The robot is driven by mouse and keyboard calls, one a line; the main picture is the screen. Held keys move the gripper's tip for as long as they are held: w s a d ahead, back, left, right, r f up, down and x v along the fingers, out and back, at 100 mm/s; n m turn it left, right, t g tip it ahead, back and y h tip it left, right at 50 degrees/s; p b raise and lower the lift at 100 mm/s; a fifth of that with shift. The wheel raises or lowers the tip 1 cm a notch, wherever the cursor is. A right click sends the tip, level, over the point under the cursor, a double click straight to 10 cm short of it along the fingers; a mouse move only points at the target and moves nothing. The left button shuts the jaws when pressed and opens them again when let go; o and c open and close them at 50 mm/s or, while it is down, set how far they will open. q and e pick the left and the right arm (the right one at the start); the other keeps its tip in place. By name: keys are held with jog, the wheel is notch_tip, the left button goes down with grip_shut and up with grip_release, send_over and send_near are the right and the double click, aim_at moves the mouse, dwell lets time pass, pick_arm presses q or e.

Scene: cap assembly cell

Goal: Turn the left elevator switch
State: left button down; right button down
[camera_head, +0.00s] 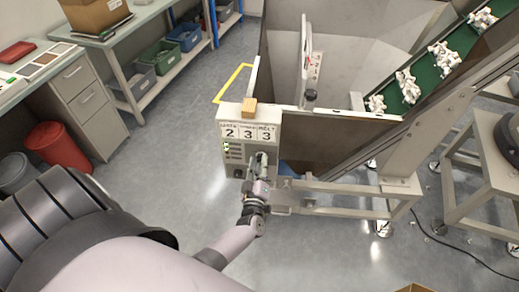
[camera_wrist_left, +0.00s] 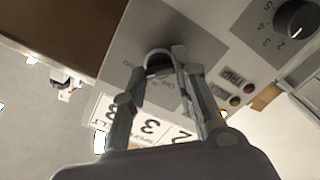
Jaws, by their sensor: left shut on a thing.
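My left gripper (camera_head: 262,162) is at the front of the box. In the left wrist view its fingers (camera_wrist_left: 163,68) are shut on the knob, one on each side, and partly hide it. In the head view the gripper hides the knob. My right gripper is not in view.
A black numbered dial (camera_wrist_left: 295,18) sits on the same panel, beside the switch plate. A small wooden block (camera_head: 249,107) lies on top of the box. The hopper (camera_head: 340,45) and green conveyor (camera_head: 424,75) with white parts rise behind.

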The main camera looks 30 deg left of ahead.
pick_arm(q)
jog(key=c, duration=1.3)
grip_release()
jog(key=v, duration=1.2)
